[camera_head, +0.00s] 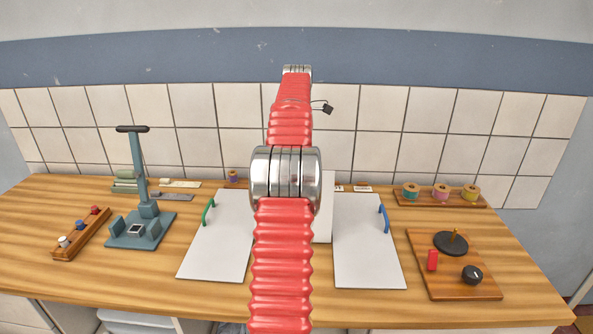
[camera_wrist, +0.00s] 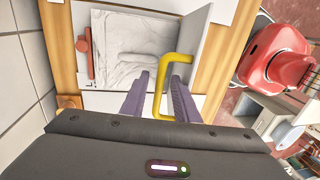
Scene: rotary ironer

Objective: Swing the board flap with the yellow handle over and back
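The yellow handle (camera_wrist: 158,90) is a bent bar on a white board flap (camera_wrist: 200,38) in the wrist view. The flap looks raised, standing at the right of a bed with a crumpled white sheet (camera_wrist: 125,45). My gripper (camera_wrist: 160,82) has its two purple fingers on either side of the handle's bar, with gaps showing, so it looks open around it. In the head view my red arm hides the gripper and the yellow handle. A white panel (camera_head: 327,205) stands partly behind my arm there, probably the same flap.
In the head view, a white board with a green handle (camera_head: 208,210) lies left of my arm, and one with a blue handle (camera_head: 384,219) lies right. A teal press (camera_head: 140,220) is farther left. Thread spools (camera_head: 441,193) and a wooden knob board (camera_head: 455,285) are right.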

